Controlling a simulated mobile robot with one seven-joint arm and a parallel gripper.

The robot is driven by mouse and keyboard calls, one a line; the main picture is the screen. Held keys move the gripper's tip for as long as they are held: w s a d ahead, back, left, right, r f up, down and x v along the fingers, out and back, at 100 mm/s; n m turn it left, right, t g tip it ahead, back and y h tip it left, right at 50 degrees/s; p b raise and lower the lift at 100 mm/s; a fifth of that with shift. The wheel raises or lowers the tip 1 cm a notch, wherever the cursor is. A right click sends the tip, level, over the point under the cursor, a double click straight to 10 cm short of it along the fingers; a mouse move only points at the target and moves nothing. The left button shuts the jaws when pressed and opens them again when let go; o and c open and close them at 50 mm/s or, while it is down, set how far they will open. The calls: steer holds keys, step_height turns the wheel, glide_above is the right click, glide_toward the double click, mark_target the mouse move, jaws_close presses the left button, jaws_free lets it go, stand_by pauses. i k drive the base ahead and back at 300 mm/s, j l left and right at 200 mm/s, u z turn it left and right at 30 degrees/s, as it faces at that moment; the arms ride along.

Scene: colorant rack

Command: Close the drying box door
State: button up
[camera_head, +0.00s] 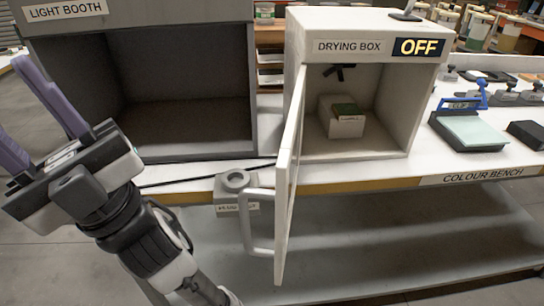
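The drying box (297,45) is a white cabinet on the bench, labelled DRYING BOX, with a sign reading OFF. Its door (289,190) is hinged on the left and stands wide open, swung out past the bench's front edge. A pale bar handle (246,222) is on the door's left-facing side. Inside the box sits a small white tray (348,127) with a green item. My gripper (30,105) is at the far left, apart from the door and handle, with its two purple fingers spread and nothing visible between them.
The dark light booth (205,148) stands left of the drying box. A small grey fixture (236,184) is at the bench edge near the door handle. The floor below the bench front looks free.

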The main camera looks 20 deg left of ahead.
mark_target(283, 196)
steer(key=i+j, duration=0.1)
steer(key=j, duration=0.3)
steer(key=i+j+z, duration=0.15)
steer(key=j, duration=0.25)
steer(key=k+j, duration=0.15)
steer(key=k, duration=0.3)
steer(key=k+j+z, duration=0.15)
steer(key=k, duration=0.25)
steer(key=k+j, duration=0.15)
steer(key=k, duration=0.3)
